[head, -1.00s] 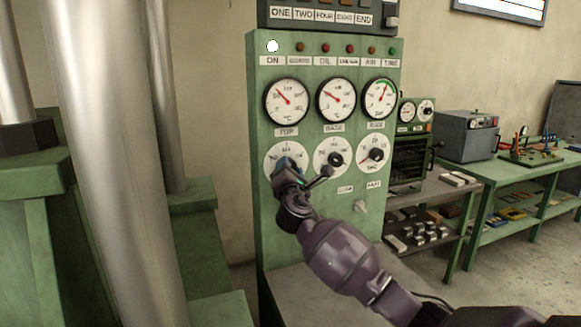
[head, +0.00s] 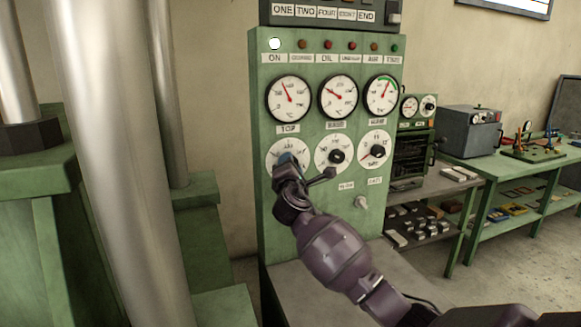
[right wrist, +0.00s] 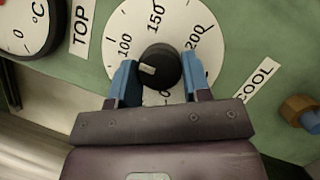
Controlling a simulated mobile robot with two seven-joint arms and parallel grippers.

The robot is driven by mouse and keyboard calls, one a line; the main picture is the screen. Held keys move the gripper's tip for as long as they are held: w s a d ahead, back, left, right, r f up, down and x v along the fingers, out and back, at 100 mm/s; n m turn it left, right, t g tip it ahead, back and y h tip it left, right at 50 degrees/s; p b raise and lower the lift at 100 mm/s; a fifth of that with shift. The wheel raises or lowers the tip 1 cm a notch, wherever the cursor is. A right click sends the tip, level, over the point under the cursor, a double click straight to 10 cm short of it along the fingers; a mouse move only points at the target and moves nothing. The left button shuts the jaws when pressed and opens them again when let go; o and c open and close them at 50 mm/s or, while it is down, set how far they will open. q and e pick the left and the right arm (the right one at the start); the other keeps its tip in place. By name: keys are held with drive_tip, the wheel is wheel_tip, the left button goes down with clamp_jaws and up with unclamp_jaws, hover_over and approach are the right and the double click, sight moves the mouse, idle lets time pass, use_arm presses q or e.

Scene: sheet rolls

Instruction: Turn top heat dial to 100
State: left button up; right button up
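The green control cabinet (head: 258,200) has a gauge labelled TOP (head: 289,98), its red needle pointing up and slightly left. Below it is the top heat dial (head: 272,150), a white scale partly hidden by my gripper in the head view. In the right wrist view its black knob (right wrist: 162,66) sits between the blue fingers of my right gripper (right wrist: 162,80), which appear to press on its two sides. The knob's white mark faces left, near the lower side of the 100 label (right wrist: 125,45). My left gripper is not in view.
The BASE dial (head: 335,154) and a timer dial (head: 375,150) lie just right of my gripper, with a small switch (head: 361,202) below. A thick metal column (head: 110,150) stands at left. Green benches with tools (head: 500,160) stand at right.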

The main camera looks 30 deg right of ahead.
drive_tip(key=o, duration=0.5)
drive_tip(key=shift+c, duration=0.2)
drive_tip(key=v, duration=1.1)
drive_tip(key=shift+d, duration=0.1)
